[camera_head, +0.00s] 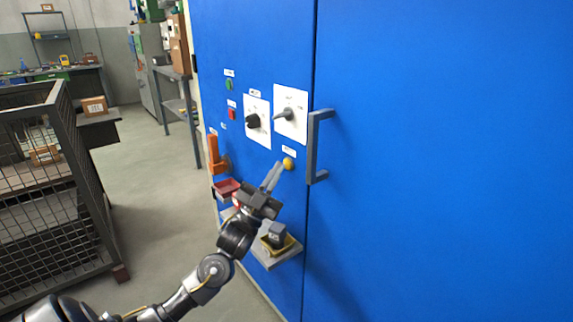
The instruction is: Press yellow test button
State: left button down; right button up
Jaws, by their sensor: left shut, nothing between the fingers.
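The yellow test button (288,163) is a small round knob on the blue cabinet front, under a small white label. My left gripper (275,170) is shut and empty, its fingers pointing up and right. Its fingertips are just left of and slightly below the button in the head view. I cannot tell whether they touch it. My right gripper is not in view.
Above are two white dial plates with knobs (253,121) (284,115), a green button (229,85) and a red button (232,114). A grey door handle (313,147) stands out to the right. An orange lever (214,154) is left. A small shelf (282,257) holds items below.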

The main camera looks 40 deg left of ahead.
pick_arm(q)
jog(key=shift+w+d, duration=0.15)
jog(key=shift+w, duration=0.25)
dwell(0.7)
jog(key=shift+s, duration=0.15)
jog(key=shift+s+a+p, duration=0.25)
jog(key=shift+s+p, duration=0.1)
jog(key=shift+s, duration=0.35)
jog(key=s, duration=0.2)
jog(key=s+a+p, duration=0.1)
jog(key=s, duration=0.1)
jog(key=shift+s+a, duration=0.2)
jog(key=shift+s, duration=0.15)
dwell(0.9)
